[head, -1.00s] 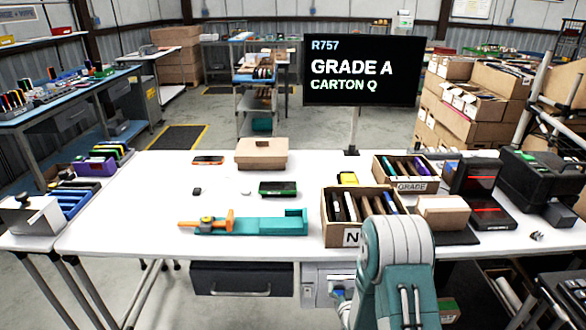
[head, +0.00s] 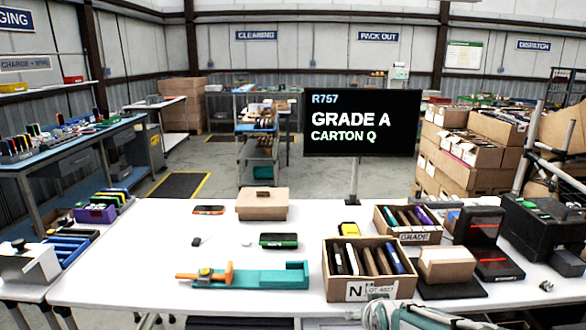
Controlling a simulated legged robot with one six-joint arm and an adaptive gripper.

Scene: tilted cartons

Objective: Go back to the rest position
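My gripper is not in view; only a small teal and grey part of my arm shows at the bottom edge, right of centre. Close above it stands an open, tilted carton (head: 357,292) labelled "N LOT 4827", holding several upright devices. Behind it is a second carton (head: 420,237) labelled "GRADE", also holding several devices. A screen (head: 362,123) reads "R757 GRADE A CARTON Q".
Black stands and a brown block (head: 447,263) crowd the right side. The left front is clear.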

